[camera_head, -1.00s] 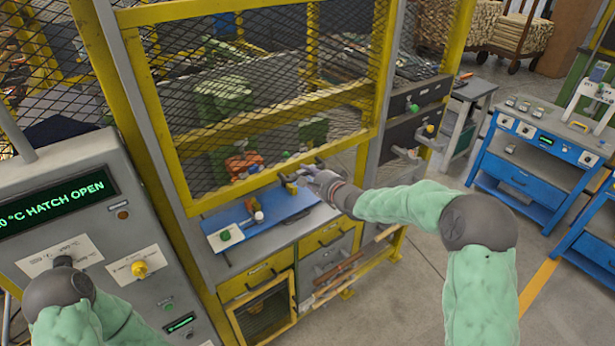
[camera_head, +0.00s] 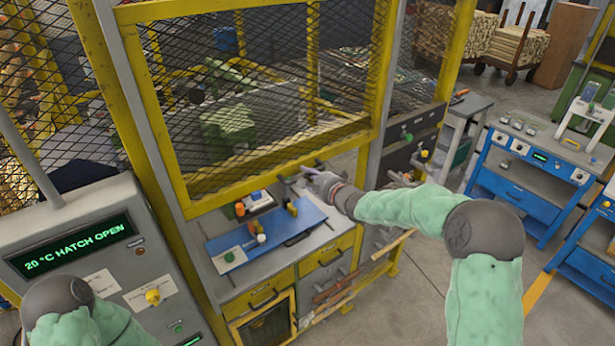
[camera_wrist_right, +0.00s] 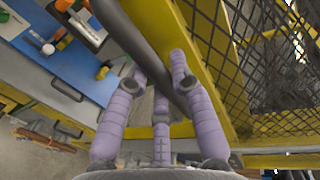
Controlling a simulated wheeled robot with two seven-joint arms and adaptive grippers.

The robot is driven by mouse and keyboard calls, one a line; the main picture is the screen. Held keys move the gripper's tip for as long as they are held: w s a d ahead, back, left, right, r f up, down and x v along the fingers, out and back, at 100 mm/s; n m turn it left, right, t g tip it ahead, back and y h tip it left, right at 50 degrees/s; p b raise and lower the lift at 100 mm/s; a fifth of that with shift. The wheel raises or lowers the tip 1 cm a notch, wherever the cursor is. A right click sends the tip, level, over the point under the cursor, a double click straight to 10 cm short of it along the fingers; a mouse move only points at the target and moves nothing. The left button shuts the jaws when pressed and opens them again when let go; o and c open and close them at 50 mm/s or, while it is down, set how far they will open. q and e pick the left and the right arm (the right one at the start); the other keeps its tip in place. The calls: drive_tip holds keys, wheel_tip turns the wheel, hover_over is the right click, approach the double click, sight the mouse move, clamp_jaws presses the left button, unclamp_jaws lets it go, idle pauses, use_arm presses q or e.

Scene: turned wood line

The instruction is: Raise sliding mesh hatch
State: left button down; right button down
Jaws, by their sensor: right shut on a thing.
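The mesh hatch (camera_head: 262,184) is a yellow frame with dark diamond mesh, standing above the bench opening. Its dark bar handle (camera_head: 313,162) sits on the bottom rail and also crosses the wrist view (camera_wrist_right: 138,35). My right gripper (camera_head: 300,181) is at the handle. In the wrist view its purple fingers (camera_wrist_right: 160,80) are closed around the bar. A gap shows between the bottom rail and the bench. The console display (camera_head: 80,245) reads "20 °C HATCH OPEN". My left arm shows at the lower left, but its gripper is out of view.
Below the hatch, a blue board (camera_head: 275,239) carries several small parts. Yellow drawers (camera_head: 258,296) are under the bench. The grey console (camera_head: 75,205) stands close at the left. Blue workbenches (camera_head: 530,165) are at the right, with open floor before them.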

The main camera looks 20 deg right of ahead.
drive_tip(key=c, duration=1.1)
unclamp_jaws()
drive_tip(key=shift+o, duration=0.2)
drive_tip(key=v, duration=1.2)
drive_tip(key=shift+f, duration=0.1)
